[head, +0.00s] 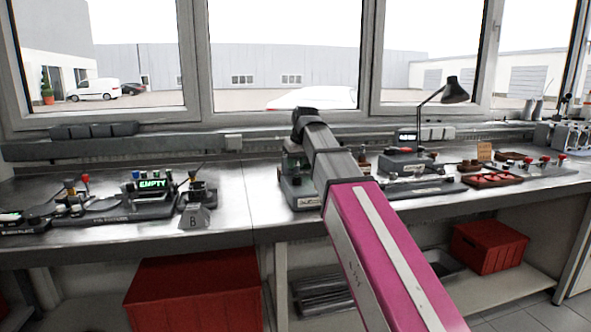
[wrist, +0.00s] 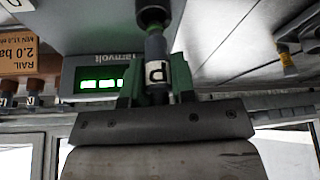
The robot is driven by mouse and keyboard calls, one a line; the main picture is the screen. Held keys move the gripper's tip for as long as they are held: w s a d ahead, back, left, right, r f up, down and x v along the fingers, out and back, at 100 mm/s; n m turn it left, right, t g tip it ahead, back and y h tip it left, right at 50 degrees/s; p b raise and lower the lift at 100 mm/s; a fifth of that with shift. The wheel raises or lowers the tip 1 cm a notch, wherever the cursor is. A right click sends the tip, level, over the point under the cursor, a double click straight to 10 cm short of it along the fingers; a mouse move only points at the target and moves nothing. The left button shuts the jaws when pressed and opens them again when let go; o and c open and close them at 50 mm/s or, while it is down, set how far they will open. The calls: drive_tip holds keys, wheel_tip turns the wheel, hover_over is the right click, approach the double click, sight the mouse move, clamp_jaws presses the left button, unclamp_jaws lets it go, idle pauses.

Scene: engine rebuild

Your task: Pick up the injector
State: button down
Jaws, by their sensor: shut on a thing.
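In the wrist view, which is upside down, my gripper (wrist: 155,78) is shut on an injector (wrist: 156,48), a grey cylinder with a black end and a white label bearing one dark letter. Its green fingers stand on either side of the body. The black end reaches the picture's top edge, so I cannot tell whether it touches anything there. In the head view my arm covers the gripper and the injector, above the bench by a grey-green device (head: 299,190).
A green-lit display (wrist: 101,84) is close beside the gripper in the wrist view. On the bench (head: 240,215) stand a rack with an EMPTY display (head: 152,184) at left, a desk lamp (head: 453,92) and red trays (head: 490,180) at right. Bare bench lies left of the device.

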drive_tip(key=shift+w+r, duration=0.1)
drive_tip(key=shift+r, duration=0.75)
drive_tip(key=s+a+r, duration=0.6)
drive_tip(key=s+a, duration=0.1)
drive_tip(key=s, duration=0.2)
drive_tip(key=shift+a+r, duration=0.35)
